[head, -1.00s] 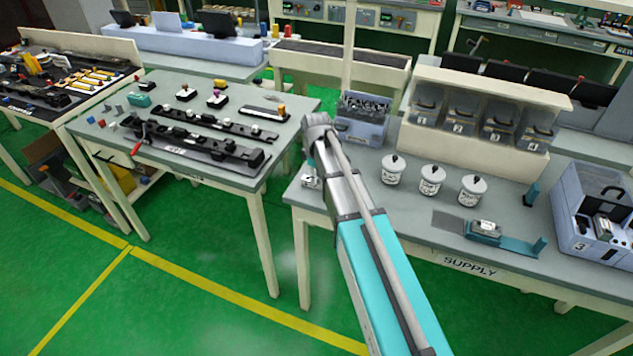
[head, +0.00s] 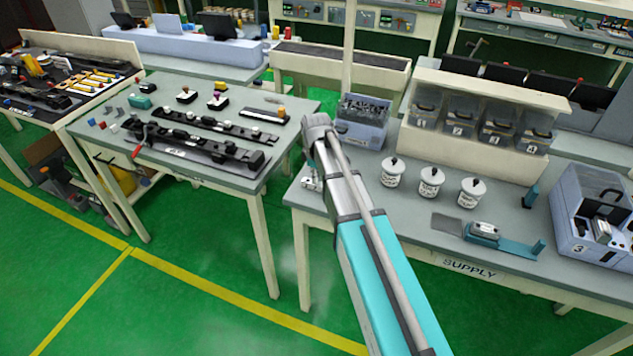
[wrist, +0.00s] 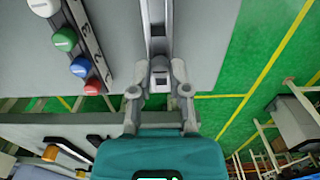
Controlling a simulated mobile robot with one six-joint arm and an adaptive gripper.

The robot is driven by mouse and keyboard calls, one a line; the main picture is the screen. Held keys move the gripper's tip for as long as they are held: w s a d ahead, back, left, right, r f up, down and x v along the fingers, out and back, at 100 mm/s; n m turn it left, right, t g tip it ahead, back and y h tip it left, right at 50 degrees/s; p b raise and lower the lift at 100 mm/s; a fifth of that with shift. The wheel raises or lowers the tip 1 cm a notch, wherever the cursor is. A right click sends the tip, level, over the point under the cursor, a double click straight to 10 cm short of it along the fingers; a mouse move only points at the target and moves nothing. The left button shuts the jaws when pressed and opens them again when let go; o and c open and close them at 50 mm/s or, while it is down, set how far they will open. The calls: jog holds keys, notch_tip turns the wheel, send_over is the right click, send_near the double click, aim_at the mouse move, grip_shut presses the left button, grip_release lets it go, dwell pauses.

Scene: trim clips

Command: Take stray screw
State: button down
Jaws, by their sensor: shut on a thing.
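In the wrist view my gripper (wrist: 160,92) has its two grey fingers on either side of a small grey piece (wrist: 160,76) with a pale square face, and is shut on it. I cannot tell whether this piece is the stray screw. It lies at the near end of a long grey rail (wrist: 158,30), and I cannot tell whether the two touch. In the head view my gripper (head: 311,182) is small, low at the left end of the supply table (head: 400,222), partly covered by my arm. I cannot make out a loose screw there.
Coloured round caps (wrist: 80,67) stand on a dark strip left of the rail. On the supply table are lidded white jars (head: 431,182), a grey-blue bin (head: 362,125) and a teal fixture (head: 500,238). The left table (head: 240,178) holds long black rails. Green floor separates the tables.

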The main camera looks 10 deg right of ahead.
jog(key=shift+r+p, duration=2.05)
jog(key=shift+r, duration=0.15)
